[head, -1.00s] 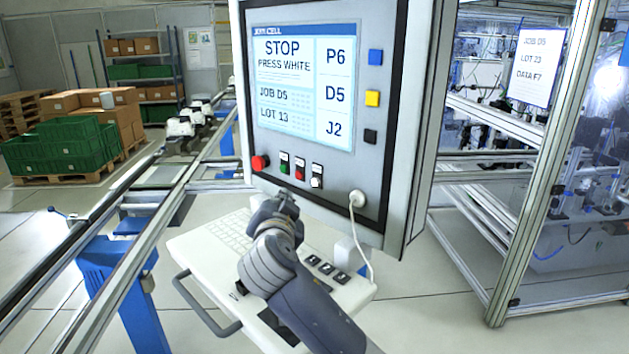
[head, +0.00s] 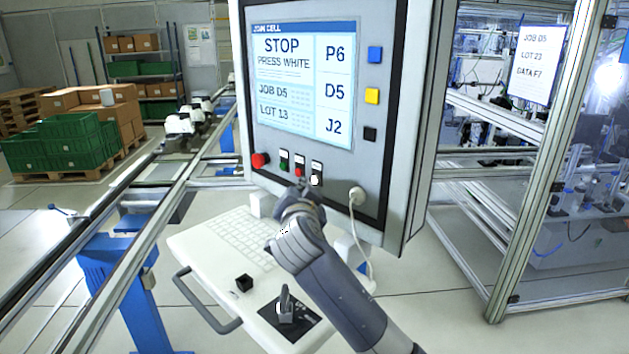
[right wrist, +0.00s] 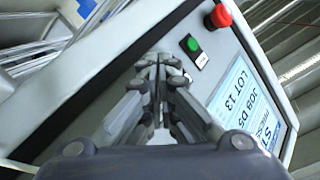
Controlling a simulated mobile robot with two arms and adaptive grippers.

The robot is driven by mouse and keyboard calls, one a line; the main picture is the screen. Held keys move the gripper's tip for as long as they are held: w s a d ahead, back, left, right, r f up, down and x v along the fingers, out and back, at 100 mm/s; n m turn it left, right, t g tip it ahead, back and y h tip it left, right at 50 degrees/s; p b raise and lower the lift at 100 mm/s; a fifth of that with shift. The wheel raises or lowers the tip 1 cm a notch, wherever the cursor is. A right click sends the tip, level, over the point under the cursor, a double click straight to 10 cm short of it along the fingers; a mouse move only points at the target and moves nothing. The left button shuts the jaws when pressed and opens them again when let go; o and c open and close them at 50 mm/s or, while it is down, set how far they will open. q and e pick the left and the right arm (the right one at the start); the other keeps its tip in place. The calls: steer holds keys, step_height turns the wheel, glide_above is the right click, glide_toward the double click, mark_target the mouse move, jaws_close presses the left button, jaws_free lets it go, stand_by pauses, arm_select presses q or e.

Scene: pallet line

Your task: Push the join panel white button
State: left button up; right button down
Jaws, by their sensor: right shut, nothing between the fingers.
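The join panel (head: 237,130) stands upright in the head view, its screen (head: 303,85) reading "STOP PRESS WHITE". The white button (head: 315,180) is the rightmost of the small lower row, right of the red (head: 299,171) and green (head: 284,166) ones. My right gripper (head: 305,188) is shut and empty, its tips just below and left of the white button. I cannot tell whether they touch the panel. In the right wrist view the shut fingers (right wrist: 158,62) point at the panel face and hide the white button; the green button (right wrist: 192,44) shows. My left gripper is not in view.
A larger red knob (head: 260,160) sits left of the small buttons. The keyboard shelf (head: 200,262) juts out below. A conveyor rail (head: 150,225) runs along the left, an aluminium frame (head: 540,160) on the right.

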stand_by(0.9)
steer(key=shift+w+d, duration=0.1)
steer(key=shift+w, duration=0.05)
steer(key=shift+w+d, duration=0.15)
steer(key=shift+d, duration=0.05)
steer(key=shift+w+d+b, duration=0.3)
steer(key=shift+d, duration=0.1)
stand_by(0.8)
steer(key=shift+a, duration=0.1)
steer(key=shift+s+a, duration=0.55)
steer(key=shift+s, duration=0.05)
stand_by(0.3)
steer(key=shift+s+a+b, duration=0.7)
steer(key=shift+s+a, duration=0.95)
steer(key=shift+a, duration=0.2)
